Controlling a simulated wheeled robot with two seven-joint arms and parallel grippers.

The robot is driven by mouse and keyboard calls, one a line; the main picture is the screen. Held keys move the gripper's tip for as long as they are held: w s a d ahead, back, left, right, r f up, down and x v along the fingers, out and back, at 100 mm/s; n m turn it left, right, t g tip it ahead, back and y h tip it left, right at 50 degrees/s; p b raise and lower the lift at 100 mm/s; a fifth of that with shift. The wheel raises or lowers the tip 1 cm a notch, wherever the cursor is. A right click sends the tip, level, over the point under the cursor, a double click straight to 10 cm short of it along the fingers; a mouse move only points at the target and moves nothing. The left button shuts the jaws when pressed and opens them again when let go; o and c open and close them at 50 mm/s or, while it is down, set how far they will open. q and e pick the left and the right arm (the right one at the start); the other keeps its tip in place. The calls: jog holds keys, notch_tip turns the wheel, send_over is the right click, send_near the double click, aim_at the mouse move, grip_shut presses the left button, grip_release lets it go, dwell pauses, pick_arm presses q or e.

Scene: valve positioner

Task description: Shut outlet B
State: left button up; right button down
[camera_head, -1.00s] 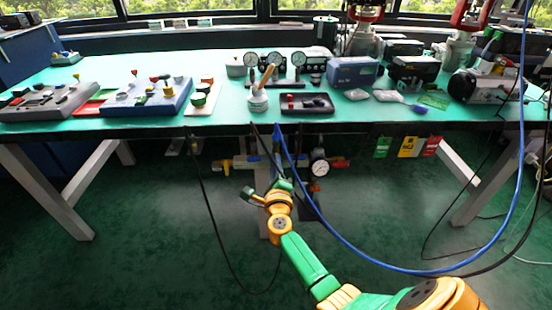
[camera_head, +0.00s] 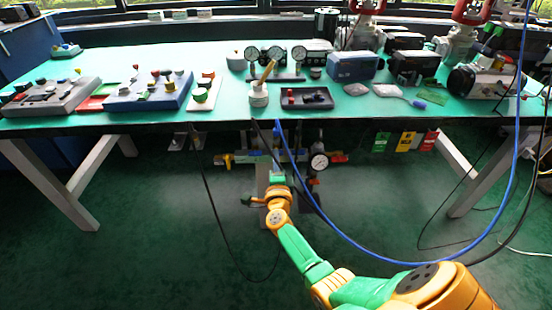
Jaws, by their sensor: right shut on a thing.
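My right gripper (camera_head: 278,181) is under the front edge of the table, at the lower part of a pipe assembly (camera_head: 264,159). My own green and orange arm comes up to it from the lower right. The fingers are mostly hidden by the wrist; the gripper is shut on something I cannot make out. The assembly carries a yellow handle (camera_head: 227,160) on its left, a red handle (camera_head: 339,158) on its right and a round white gauge (camera_head: 319,161). I cannot read which outlet is B. My left gripper is not in view.
A blue hose (camera_head: 374,252) and black cables hang in front of the table (camera_head: 357,115), close to my arm. Green, yellow and red tags (camera_head: 404,142) hang from the table edge. Control boxes, gauges and tools crowd the tabletop. The floor at left is clear.

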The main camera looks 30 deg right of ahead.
dwell(0.3)
jog(key=c, duration=0.9)
grip_release()
jog(key=p+v, duration=0.2)
jog(key=v, duration=0.5)
